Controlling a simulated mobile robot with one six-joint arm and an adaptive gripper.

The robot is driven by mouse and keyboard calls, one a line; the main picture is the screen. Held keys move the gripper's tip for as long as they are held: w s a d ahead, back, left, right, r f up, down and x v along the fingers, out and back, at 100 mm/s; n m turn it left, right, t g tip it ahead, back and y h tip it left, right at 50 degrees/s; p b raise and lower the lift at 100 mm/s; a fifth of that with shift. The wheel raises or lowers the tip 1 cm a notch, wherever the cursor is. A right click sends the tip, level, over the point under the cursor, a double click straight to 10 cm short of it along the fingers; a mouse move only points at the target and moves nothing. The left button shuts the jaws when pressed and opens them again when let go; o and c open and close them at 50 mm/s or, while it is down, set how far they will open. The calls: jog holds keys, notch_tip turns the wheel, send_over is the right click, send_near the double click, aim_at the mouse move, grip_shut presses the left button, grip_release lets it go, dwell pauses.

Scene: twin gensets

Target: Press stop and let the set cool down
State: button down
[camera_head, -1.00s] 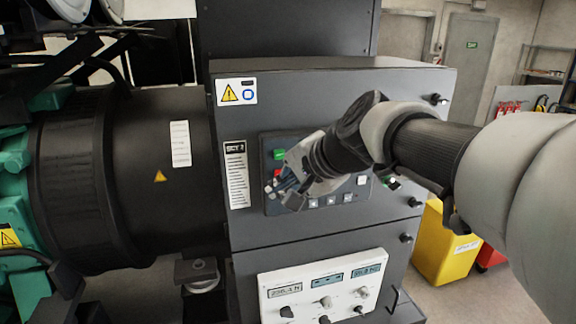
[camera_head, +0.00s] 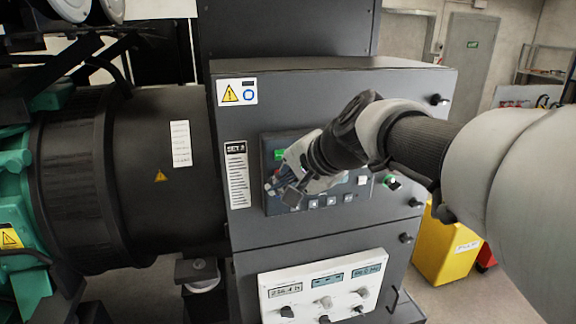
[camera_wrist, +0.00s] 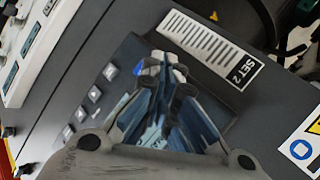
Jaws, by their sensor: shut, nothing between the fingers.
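The control panel (camera_head: 340,200) is set in the front of the dark grey cabinet, beside a label that reads SET 2 in the wrist view (camera_wrist: 248,72). A green button (camera_head: 279,154) shows at its upper left, and small pale buttons (camera_head: 331,200) line its lower edge. My gripper (camera_head: 273,188) is shut and empty, with its fingertips in front of the panel's left part. In the wrist view my gripper (camera_wrist: 160,62) points at the panel face and hides what lies behind it.
A lower panel (camera_head: 325,285) with meters and knobs is below. A black cylindrical housing (camera_head: 140,200) stands at left, with green machine parts beyond it. Black knobs (camera_head: 406,238) stick out at the cabinet's right edge. A yellow bin (camera_head: 445,248) stands on the floor at right.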

jog(key=shift+w+a, duration=0.1)
jog(key=shift+w, duration=0.25)
dwell(0.3)
jog(key=shift+s, duration=0.1)
jog(key=shift+s+d+b, duration=0.25)
jog(key=shift+s+b, duration=0.05)
jog(key=shift+s, duration=0.5)
jog(key=s+d+b, duration=0.1)
jog(key=s+b, duration=0.1)
jog(key=s, duration=0.3)
jog(key=shift+s+d, duration=0.35)
jog(key=shift+s, duration=0.05)
dwell(0.3)
